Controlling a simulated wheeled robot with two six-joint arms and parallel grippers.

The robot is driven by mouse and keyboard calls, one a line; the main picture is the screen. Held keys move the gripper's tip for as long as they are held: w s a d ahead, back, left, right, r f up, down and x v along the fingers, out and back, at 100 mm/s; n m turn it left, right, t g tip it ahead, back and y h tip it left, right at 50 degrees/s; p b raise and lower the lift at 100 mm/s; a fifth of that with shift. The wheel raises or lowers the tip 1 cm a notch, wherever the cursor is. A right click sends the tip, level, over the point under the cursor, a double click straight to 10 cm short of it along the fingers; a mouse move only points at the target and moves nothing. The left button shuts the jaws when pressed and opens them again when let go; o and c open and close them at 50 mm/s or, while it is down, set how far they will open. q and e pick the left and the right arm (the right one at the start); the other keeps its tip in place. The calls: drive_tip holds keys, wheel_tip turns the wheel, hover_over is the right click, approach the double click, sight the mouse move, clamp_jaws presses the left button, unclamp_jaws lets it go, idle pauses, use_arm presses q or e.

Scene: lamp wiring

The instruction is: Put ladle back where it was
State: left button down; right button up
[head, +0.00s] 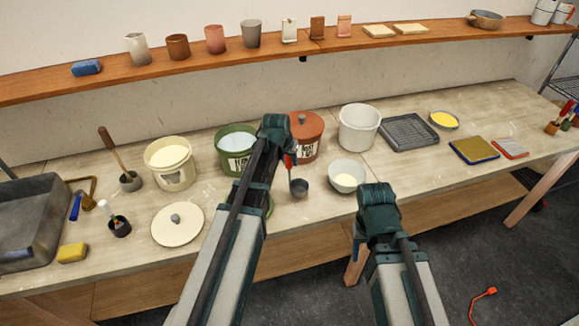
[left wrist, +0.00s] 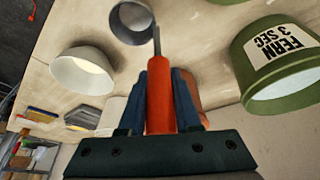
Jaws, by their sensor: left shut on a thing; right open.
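The ladle has a dark grey cup (head: 299,188) and a red-orange handle. My left gripper (head: 287,150) is shut on that handle, with the cup hanging below it, in front of the red bucket and left of the white bowl. In the left wrist view the red handle (left wrist: 160,95) stands between the two fingers, with the ladle cup (left wrist: 132,22) beyond. Whether the cup touches the table is hard to tell. My right gripper (head: 377,192) is open and empty near the table's front edge; its fingertips are mostly hidden.
A green bucket (head: 229,160), a red lidded bucket (head: 306,140), a cream bucket (head: 170,175) and a white bucket (head: 359,130) stand along the table. A white bowl (head: 347,170) is close right of the ladle. A cream lid (head: 178,228) lies at the front left. A second long-handled dark cup (head: 130,182) stands left.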

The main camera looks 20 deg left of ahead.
sight(290, 167)
use_arm(q)
drive_tip(key=shift+w+f+b, duration=0.15)
drive_tip(key=shift+f+b, duration=0.75)
drive_tip(key=shift+f, duration=0.05)
drive_tip(key=shift+w+f+b, duration=0.1)
drive_tip(key=shift+f+b, duration=0.75)
drive_tip(key=shift+f, duration=0.05)
drive_tip(key=shift+a, duration=0.1)
drive_tip(key=shift+f, duration=0.1)
drive_tip(key=c, duration=0.6)
unclamp_jaws()
drive_tip(key=p+v, duration=1.1)
drive_tip(key=v, duration=0.1)
drive_tip(key=shift+r, duration=0.25)
drive_tip(key=s+d+f+m+g+y, duration=0.1)
drive_tip(key=s+d+m+g, duration=0.2)
drive_tip(key=s+d, duration=1.4)
drive_tip(key=s+g, duration=0.1)
drive_tip(key=s, duration=0.3)
drive_tip(key=shift+s+d+f+m+g+y, duration=0.15)
drive_tip(key=shift+d+f+m+g+y, duration=0.15)
drive_tip(key=shift+d+f+m+g, duration=0.1)
